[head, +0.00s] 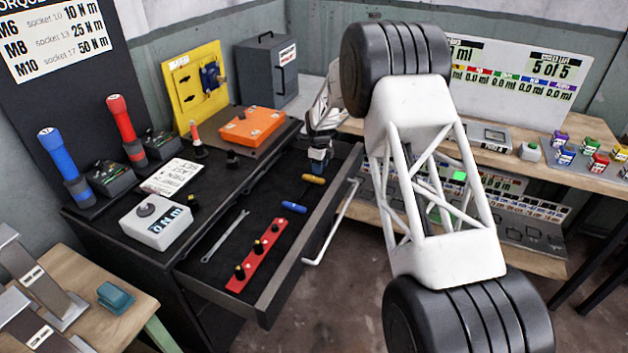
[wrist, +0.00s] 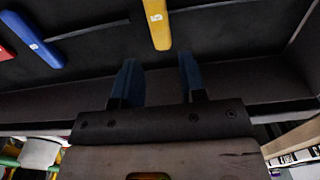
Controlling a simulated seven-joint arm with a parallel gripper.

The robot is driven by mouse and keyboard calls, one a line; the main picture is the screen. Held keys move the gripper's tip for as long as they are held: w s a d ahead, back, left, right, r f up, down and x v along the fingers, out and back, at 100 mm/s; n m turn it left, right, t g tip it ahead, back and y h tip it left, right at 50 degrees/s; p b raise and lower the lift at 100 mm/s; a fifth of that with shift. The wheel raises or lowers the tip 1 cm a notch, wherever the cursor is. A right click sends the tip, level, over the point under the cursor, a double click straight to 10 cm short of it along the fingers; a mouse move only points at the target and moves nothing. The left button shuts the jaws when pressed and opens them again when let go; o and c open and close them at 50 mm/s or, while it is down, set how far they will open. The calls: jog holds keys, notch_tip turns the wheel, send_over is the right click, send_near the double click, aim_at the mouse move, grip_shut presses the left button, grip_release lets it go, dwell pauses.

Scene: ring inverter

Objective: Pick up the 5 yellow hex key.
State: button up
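The yellow hex key (head: 313,180) lies in the open drawer of the black cabinet, near the drawer's back end. In the wrist view the yellow hex key (wrist: 156,22) is at the top centre, its near end just beyond my fingertips; its far end is cut off by the frame. My gripper (head: 318,170) hangs over the back of the drawer, close to the yellow key. In the wrist view my gripper (wrist: 159,68) shows two blue fingers spread apart with nothing between them. A blue-handled key (head: 294,208) lies nearer the front of the drawer.
The drawer also holds a wrench (head: 226,236) and a red socket rail (head: 258,256). The drawer's front wall (head: 315,233) and handle (head: 330,222) stand beside the keys. An orange case (head: 252,126) sits on the cabinet top. Bare drawer floor surrounds the keys.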

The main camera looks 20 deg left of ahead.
aim_at(319, 179)
jog(key=shift+f, duration=0.6)
jog(key=shift+f, duration=0.1)
jog(key=shift+a+f, duration=0.1)
jog(key=shift+f, duration=2.4)
jog(key=c, duration=0.7)
jog(key=shift+r, duration=0.1)
jog(key=shift+r, duration=4.9)
